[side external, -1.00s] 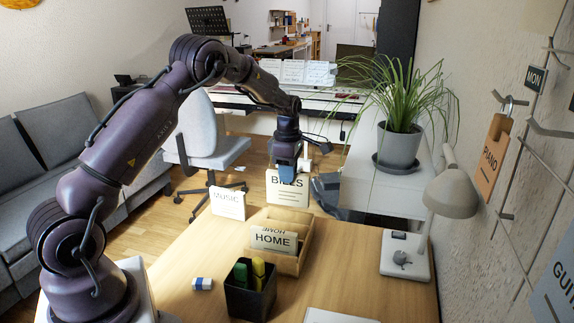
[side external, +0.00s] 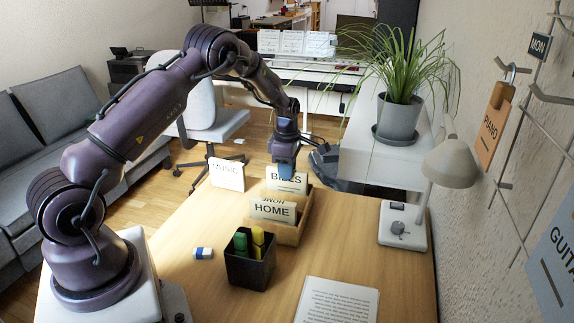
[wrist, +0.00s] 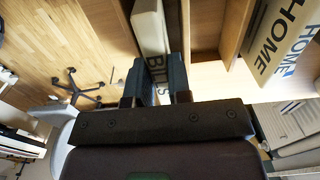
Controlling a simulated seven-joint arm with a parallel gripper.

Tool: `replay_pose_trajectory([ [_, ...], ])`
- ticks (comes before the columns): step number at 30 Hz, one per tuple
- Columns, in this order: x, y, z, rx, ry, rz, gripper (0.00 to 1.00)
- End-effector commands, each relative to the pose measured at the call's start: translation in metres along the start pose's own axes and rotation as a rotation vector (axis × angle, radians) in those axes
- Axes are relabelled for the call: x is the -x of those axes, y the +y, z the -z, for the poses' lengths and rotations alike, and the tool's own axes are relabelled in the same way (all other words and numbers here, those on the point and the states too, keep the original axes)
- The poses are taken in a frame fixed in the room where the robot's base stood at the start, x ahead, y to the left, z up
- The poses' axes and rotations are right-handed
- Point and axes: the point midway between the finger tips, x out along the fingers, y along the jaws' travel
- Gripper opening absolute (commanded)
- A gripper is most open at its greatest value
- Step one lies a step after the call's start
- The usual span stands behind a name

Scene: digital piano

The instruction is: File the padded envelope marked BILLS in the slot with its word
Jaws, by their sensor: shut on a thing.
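The padded envelope marked BILLS (side external: 288,184) is pale with dark lettering and stands upright in my gripper. My gripper (side external: 284,172) is shut on its top edge. The wooden sorter (side external: 291,236) stands on the desk, and the envelope's lower part is at its far end, partly hidden behind HOME cards. I cannot tell whether it touches the slot's floor. In the wrist view my gripper (wrist: 156,88) holds the envelope (wrist: 150,25), with the sorter (wrist: 234,28) beside it. An envelope marked HOME (side external: 272,212) stands in the near part of the sorter.
A black pen cup (side external: 250,262), an eraser (side external: 202,253) and a printed sheet (side external: 338,300) lie nearer. A lamp (side external: 448,165) stands at right. The desk's left middle is clear.

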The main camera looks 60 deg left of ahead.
Motion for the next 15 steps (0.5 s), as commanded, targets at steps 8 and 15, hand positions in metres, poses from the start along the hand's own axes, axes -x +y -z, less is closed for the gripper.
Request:
replay_pose_trajectory([
  [8, -0.0001, 0.0002, 0.0000, 0.000, 0.000, -0.001, 0.26],
  [15, 0.0000, 0.0002, 0.0000, 0.000, 0.000, -0.001, 0.48],
])
